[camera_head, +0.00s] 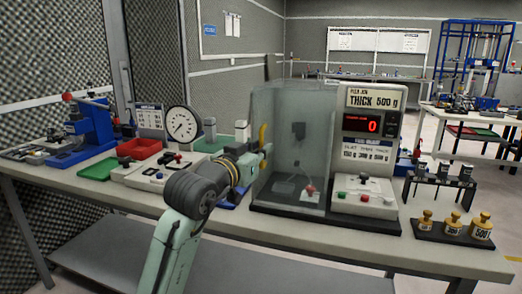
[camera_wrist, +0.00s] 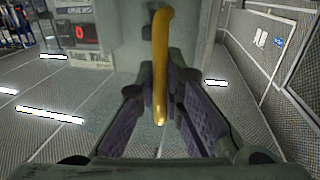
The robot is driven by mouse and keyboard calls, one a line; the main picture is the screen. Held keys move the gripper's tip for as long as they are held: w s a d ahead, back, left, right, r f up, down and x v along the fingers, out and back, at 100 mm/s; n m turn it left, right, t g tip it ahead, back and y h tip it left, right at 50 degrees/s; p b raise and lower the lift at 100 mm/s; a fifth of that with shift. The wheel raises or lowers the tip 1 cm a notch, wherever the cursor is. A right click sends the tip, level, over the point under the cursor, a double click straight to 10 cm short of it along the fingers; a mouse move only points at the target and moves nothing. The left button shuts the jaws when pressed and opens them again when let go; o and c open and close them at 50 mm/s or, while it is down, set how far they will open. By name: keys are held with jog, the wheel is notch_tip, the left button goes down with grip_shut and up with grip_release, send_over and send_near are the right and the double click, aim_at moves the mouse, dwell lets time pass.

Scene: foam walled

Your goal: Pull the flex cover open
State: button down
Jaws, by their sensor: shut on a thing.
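The flex cover (camera_head: 290,140) is a clear, greyish box-shaped guard on the test machine (camera_head: 367,150) at the centre of the bench. A yellow handle (camera_head: 263,138) stands upright at the cover's left side. It also shows in the wrist view (camera_wrist: 161,60), running down between my fingers. My gripper (camera_head: 264,150) reaches the handle from the left. In the wrist view my gripper (camera_wrist: 160,115) has its purple-padded fingers on either side of the handle, shut on it. The cover panel stands upright; whether it has a gap at its edge cannot be told.
A dial gauge (camera_head: 182,125), a red tray (camera_head: 139,148) and a blue press (camera_head: 88,125) stand left on the bench (camera_head: 330,245). Brass weights (camera_head: 453,224) sit on a black base at the right. The red display (camera_head: 361,124) reads 0.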

dwell(0.5)
jog(key=s+d, duration=0.3)
jog(key=d, duration=0.5)
jog(key=s+d+p, duration=0.1)
jog(key=s+d, duration=0.1)
jog(key=d, duration=0.7)
jog(key=shift+s+d, duration=0.3)
jog(key=shift+s, duration=0.1)
jog(key=shift+f, duration=0.1)
jog(key=c, duration=2.1)
grip_release()
jog(key=shift+o, duration=0.7)
jog(key=v, duration=0.7)
jog(key=shift+s+a, duration=0.2)
